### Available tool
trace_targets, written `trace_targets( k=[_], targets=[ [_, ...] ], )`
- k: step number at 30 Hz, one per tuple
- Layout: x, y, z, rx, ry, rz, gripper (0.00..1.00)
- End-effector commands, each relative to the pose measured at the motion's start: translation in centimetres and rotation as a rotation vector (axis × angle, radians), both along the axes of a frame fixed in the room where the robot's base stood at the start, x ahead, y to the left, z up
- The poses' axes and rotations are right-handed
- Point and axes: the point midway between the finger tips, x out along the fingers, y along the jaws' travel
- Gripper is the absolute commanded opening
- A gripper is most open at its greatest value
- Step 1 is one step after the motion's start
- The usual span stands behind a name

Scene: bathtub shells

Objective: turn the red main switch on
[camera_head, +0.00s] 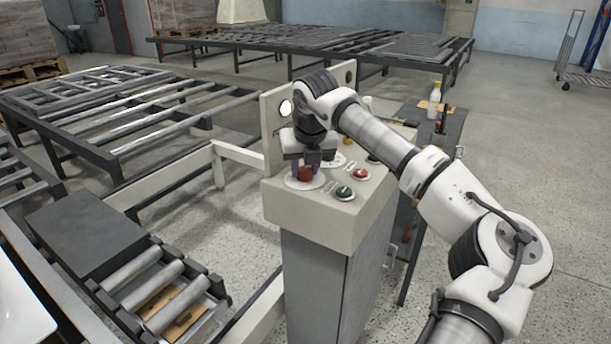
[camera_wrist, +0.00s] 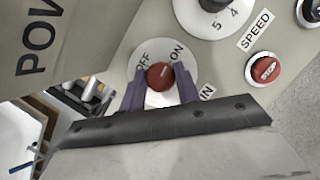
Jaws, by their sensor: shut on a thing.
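The red main switch (camera_head: 305,174) is a round red knob on a pale disc at the left front of the control box's slanted top. In the wrist view the red knob (camera_wrist: 160,76) sits in the middle of its white dial (camera_wrist: 143,58), which is lettered OFF and ON. My gripper (camera_head: 308,166) comes down over the knob from above. Its two purple fingers (camera_wrist: 160,90) are shut on the knob, one on each side. The knob's pointer mark is not clear, so I cannot tell its setting.
The control box (camera_head: 330,215) also carries a green button (camera_head: 344,192), a red button (camera_head: 361,173) and a speed dial (camera_wrist: 213,5) close by. An upright panel (camera_head: 270,135) stands behind the knob. Roller conveyors (camera_head: 150,290) lie to the left.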

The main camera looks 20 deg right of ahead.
Motion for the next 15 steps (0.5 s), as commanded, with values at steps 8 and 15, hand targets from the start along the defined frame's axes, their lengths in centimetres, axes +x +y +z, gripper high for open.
trace_targets(
  k=[8,15],
  targets=[
    [0.01,0.07,-0.04,-0.001,0.0,-0.103,0.09],
    [0.0,0.07,0.07,0.0,0.0,-0.13,0.09]
  ],
)
